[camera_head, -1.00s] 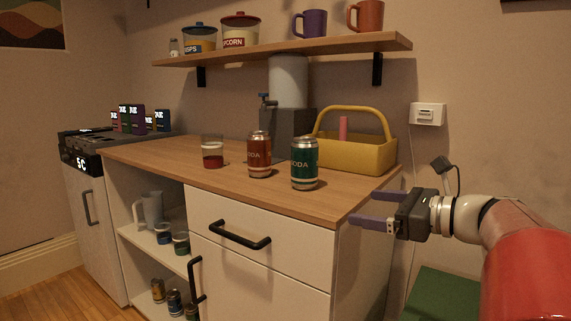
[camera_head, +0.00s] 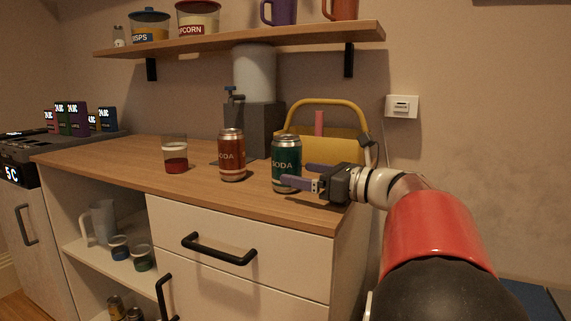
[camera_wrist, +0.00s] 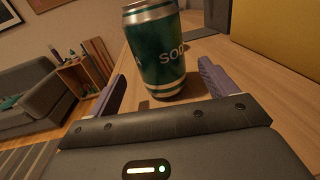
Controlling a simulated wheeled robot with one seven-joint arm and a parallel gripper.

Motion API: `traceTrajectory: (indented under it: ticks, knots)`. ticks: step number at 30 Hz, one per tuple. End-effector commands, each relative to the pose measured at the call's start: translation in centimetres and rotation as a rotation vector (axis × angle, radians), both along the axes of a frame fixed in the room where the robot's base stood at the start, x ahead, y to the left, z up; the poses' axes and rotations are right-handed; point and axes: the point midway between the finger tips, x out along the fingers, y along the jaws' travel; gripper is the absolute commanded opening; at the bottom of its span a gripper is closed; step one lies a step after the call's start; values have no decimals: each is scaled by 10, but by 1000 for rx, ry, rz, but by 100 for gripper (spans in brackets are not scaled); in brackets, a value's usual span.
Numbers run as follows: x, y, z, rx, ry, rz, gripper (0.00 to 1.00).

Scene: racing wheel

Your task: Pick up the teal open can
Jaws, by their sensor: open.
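The teal soda can (camera_head: 286,160) stands upright near the front right of the wooden counter (camera_head: 120,158). My gripper (camera_head: 300,177) is open at its right, with the purple fingers pointing at it. In the head view the near finger overlaps the can's lower right. In the wrist view the can (camera_wrist: 156,52) stands upright just ahead, roughly between the two fingers of my gripper (camera_wrist: 162,90).
A red soda can (camera_head: 231,156) and a glass with red drink (camera_head: 174,158) stand to the left. A yellow caddy (camera_head: 345,149) stands behind my gripper, close to it. A grey dispenser (camera_head: 250,118) is at the back. A shelf (camera_head: 240,40) hangs above.

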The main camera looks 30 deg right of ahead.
Motion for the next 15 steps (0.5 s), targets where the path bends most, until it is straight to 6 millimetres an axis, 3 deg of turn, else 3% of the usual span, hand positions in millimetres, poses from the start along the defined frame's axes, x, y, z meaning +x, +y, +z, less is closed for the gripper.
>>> traceTrajectory:
  ticks: [15]
  knots:
    - [48,26,0,-1,1,0,85]
